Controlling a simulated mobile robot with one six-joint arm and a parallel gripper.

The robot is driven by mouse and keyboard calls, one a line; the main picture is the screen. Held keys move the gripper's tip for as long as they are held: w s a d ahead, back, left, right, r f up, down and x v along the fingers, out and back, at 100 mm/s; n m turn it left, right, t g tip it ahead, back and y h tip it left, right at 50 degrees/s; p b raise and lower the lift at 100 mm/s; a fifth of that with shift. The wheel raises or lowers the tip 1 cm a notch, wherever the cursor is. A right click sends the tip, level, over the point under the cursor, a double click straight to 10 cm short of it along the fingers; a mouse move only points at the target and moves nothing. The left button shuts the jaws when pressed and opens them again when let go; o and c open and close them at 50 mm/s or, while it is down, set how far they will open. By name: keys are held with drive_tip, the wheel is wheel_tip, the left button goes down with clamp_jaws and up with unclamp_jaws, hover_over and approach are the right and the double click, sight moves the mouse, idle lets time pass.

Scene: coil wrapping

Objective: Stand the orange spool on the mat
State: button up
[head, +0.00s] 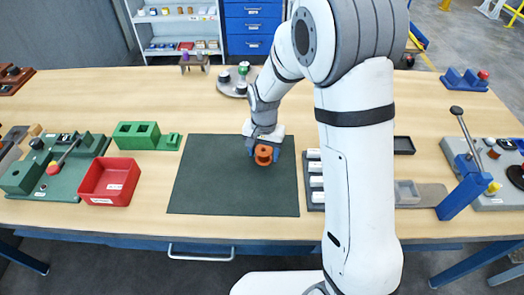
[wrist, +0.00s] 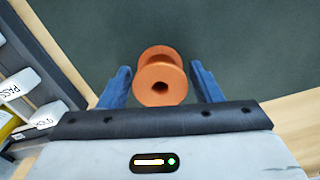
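The orange spool (head: 263,154) is over the right part of the dark green mat (head: 215,180), near its back edge. In the wrist view the spool (wrist: 160,80) shows one round flange with its centre hole toward the camera and the other flange behind it. It looks upright, but I cannot tell for sure whether its base touches the mat. My gripper (wrist: 161,82) has its two blue fingers on either side of the spool, with narrow gaps showing. In the head view my gripper (head: 263,150) partly hides the spool's back.
A red bin (head: 110,181) and a green block holder (head: 147,136) stand left of the mat. A dark tray with white labelled pieces (head: 315,181) lies close on the right, partly behind my arm. The mat's left and front parts are clear.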

drive_tip(key=shift+o, duration=0.2)
wheel_tip(320, 180, up, 12)
drive_tip(key=s+d+r+n+t, duration=0.1)
drive_tip(key=s+d+r, duration=0.2)
drive_tip(key=s+d, duration=0.4)
drive_tip(key=s+d+r+n+t, duration=0.2)
drive_tip(key=s+d, duration=0.5)
drive_tip(key=s, duration=0.6)
drive_tip(key=shift+r, duration=0.45)
drive_tip(key=shift+d, duration=0.2)
